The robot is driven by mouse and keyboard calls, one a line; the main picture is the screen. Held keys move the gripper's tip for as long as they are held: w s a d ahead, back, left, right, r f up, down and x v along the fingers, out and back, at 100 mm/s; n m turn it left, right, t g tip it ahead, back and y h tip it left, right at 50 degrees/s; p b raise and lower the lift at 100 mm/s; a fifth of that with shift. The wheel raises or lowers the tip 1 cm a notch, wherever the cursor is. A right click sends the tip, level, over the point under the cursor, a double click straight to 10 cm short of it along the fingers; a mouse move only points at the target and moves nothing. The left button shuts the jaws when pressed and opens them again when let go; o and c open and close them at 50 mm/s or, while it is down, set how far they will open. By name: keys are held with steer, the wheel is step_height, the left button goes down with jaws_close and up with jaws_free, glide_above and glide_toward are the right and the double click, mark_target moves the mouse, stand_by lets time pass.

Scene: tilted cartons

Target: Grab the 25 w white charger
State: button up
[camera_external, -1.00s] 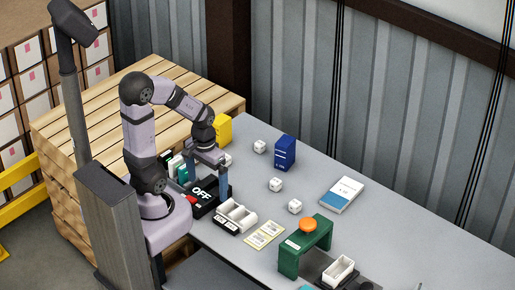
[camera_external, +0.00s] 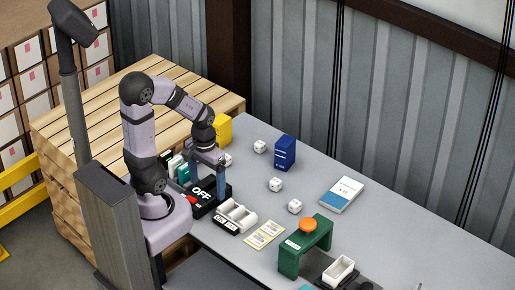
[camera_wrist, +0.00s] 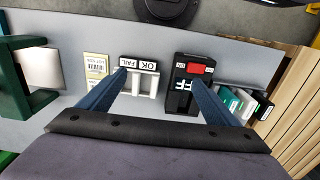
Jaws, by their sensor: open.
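Several small white cubes, possibly chargers, stand apart on the grey table in the external view: one at the back (camera_external: 260,146), one in the middle (camera_external: 275,184) and one nearer the front (camera_external: 295,206). Another white item (camera_external: 226,159) shows partly behind my gripper. A row of slim cartons (camera_external: 175,166), white, green and dark, stands left of my gripper; it also shows in the wrist view (camera_wrist: 238,102). No 25 W marking is readable. My gripper (camera_external: 221,184) is open and empty, pointing down beside the black OFF box (camera_external: 201,195). Its fingers are spread in the wrist view (camera_wrist: 157,78).
A white two-slot OK/FAIL tray (camera_external: 237,214) stands right of the OFF box. A label sheet (camera_external: 265,235) lies beyond it. A green stand (camera_external: 290,258) with an orange button, a blue carton (camera_external: 285,152) and a yellow one (camera_external: 223,128) also stand here.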

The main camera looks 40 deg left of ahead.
steer(key=c, duration=0.8)
steer(key=n+g+h+b, duration=0.1)
steer(key=n+h+b, duration=0.8)
steer(key=n+b, duration=0.45)
glide_toward(274, 179)
steer(key=shift+n, duration=0.35)
steer(key=s+d+f, duration=0.1)
steer(key=s, duration=0.1)
steer(key=s+d+f, duration=0.1)
steer(key=s+d, duration=0.1)
steer(key=s, duration=0.1)
steer(key=s+d, duration=0.2)
steer(key=s, duration=0.1)
steer(key=shift+s+f, duration=0.15)
steer(key=shift+f, duration=0.25)
steer(key=w+a+n+h+b, duration=0.1)
steer(key=w, duration=0.1)
steer(key=w+a+f+n+h+b, duration=0.1)
steer(key=w, duration=0.1)
steer(key=w+a+n+t+h+b, duration=0.1)
steer(key=w, duration=0.1)
steer(key=shift+w+a+f+n+h+b, duration=0.1)
steer(key=shift+w+f+n+h+b, duration=0.05)
steer(key=shift+f+n+h+b, duration=0.2)
steer(key=shift+w+a+n+h+b, duration=0.25)
steer(key=shift+w+a+h+b, duration=0.05)
steer(key=shift+w+a+h, duration=0.2)
steer(key=shift+p+x, duration=0.4)
steer(key=shift+x, duration=3.3)
